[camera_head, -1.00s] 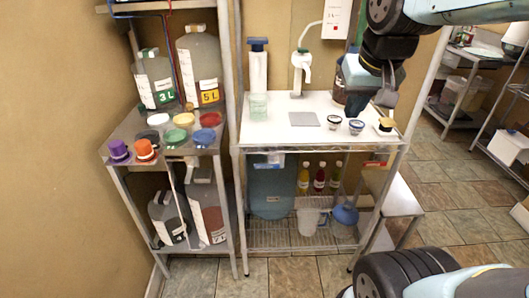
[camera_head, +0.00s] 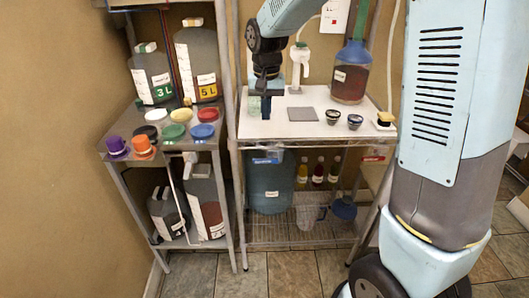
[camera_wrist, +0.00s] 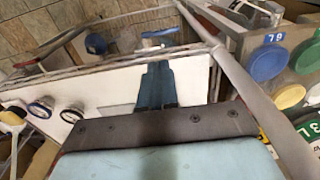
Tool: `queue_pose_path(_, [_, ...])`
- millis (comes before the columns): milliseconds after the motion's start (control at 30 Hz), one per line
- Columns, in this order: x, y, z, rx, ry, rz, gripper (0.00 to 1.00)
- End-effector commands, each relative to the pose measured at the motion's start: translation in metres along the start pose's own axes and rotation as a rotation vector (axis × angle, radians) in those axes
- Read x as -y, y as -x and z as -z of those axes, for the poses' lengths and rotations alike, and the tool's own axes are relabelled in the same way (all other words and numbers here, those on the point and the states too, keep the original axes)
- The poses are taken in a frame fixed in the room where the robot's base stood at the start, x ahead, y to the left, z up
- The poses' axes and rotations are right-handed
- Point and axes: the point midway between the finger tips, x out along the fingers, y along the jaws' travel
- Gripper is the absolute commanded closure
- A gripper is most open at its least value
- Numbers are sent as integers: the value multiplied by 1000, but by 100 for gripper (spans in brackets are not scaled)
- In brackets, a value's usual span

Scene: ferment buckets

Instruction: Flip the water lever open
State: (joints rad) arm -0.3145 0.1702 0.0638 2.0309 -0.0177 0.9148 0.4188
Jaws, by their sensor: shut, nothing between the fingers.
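A white tap-like fixture (camera_head: 299,65) with a hose stands at the back of the white tabletop (camera_head: 312,131). I cannot make out a water lever on it or tell its position. My gripper (camera_head: 266,113) is shut and empty, pointing down over the left part of the tabletop, in front of and left of the fixture. A clear glass (camera_head: 254,104) is partly hidden behind it. In the wrist view my gripper (camera_wrist: 156,100) is also shut, with its fingers together above the tabletop.
A grey square pad (camera_head: 302,114) and two small round gauges (camera_head: 333,116) lie right of my gripper. A blue-topped amber jug (camera_head: 350,78) stands at the back right. A rack with bottles and coloured lids (camera_head: 174,131) is on the left. The front tabletop is clear.

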Motion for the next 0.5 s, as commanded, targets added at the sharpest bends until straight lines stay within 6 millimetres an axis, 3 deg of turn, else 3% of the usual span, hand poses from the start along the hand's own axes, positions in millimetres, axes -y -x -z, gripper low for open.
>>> queue_pose_path(200, [14,-17,8,25,-1,-8,100])
queue_pose_path(500, [15,-18,9,26,-2,-8,100])
